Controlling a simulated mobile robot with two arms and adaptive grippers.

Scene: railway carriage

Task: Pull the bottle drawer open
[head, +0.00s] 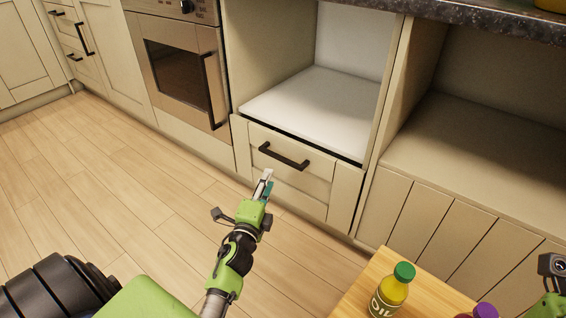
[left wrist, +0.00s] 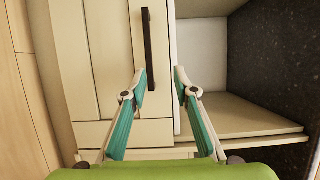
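The drawer (head: 318,188) is a cream panelled front under an open white shelf, with a dark bar handle (head: 284,157). A dark gap runs along its top edge; the drawer looks shut or nearly so. My left gripper (head: 266,173) is just in front of the drawer, close below the handle's left part. In the left wrist view the two teal-padded fingers (left wrist: 161,80) are apart and empty. The handle (left wrist: 147,45) shows there beyond the left fingertip, and I cannot tell whether they touch. Only a bit of my right arm shows at the right edge; its fingers are outside the picture.
An oven (head: 180,75) is left of the drawer. An open lower cabinet (head: 480,155) is to the right. A small wooden table (head: 352,300) at the bottom right holds a green-capped bottle (head: 390,292) and a purple-capped one (head: 484,312). The wooden floor (head: 110,175) at left is clear.

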